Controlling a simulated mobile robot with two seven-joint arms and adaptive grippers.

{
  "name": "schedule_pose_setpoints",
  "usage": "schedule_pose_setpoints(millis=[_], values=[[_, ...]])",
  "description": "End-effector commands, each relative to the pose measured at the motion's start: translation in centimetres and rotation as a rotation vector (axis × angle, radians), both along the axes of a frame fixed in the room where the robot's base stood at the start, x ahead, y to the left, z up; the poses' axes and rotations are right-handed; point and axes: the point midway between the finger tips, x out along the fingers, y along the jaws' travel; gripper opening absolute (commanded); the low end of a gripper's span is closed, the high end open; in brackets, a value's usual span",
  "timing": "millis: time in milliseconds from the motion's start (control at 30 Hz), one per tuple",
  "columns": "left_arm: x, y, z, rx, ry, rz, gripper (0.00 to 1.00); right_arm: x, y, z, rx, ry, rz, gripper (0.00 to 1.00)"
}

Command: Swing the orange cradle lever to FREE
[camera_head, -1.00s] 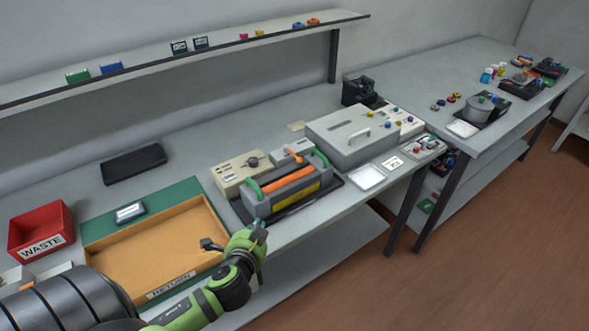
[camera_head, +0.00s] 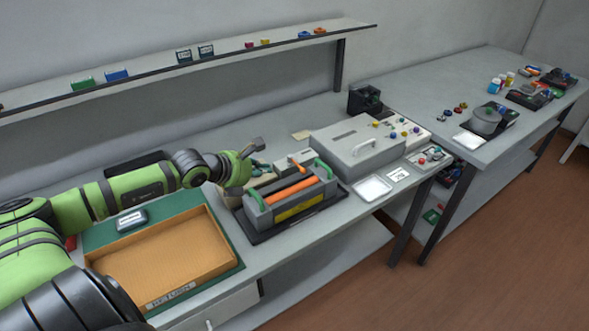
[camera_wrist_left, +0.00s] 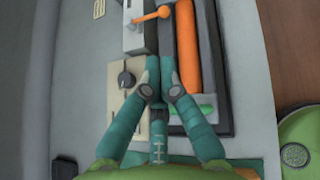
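The orange lever (camera_head: 298,166) sits on a small light-grey box (camera_head: 284,165) behind the cradle. In the left wrist view the lever (camera_wrist_left: 150,17) is at the top, its round end toward the orange roller. The grey cartridge cradle (camera_head: 262,213) holds an orange roller (camera_head: 280,192) between green end handles. My left gripper (camera_head: 264,168) is over the cradle's left rear side. In the left wrist view its teal fingers (camera_wrist_left: 160,65) are together, with nothing visible between them, below the lever and apart from it in the picture. Lever markings are unreadable. My right gripper is out of view.
A beige panel with a black knob (camera_wrist_left: 126,78) lies left of the fingers. A large grey lidded box (camera_head: 345,150) stands right of the cradle. The orange-brown RETURN tray (camera_head: 165,252) is at the left front. A shelf (camera_head: 225,52) runs along the back.

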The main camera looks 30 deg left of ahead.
Motion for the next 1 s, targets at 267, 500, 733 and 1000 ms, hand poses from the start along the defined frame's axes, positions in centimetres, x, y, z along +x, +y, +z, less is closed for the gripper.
schedule_pose_setpoints(millis=[267, 500, 733, 1000], values=[[0.0, 0.1, 0.0, 0.005, 0.001, 0.0, 0.0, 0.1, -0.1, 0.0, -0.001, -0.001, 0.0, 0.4], [0.6, 0.1, -0.3, 0.001, -0.001, 0.004, 0.0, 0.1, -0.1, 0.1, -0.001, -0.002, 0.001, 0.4], [2.7, -0.4, -1.5, -0.002, -0.003, 0.002, 0.0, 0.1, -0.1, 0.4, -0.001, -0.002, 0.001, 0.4], [6.2, -1.0, -3.8, -0.003, -0.003, 0.003, 0.0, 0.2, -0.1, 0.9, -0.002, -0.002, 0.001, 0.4]])
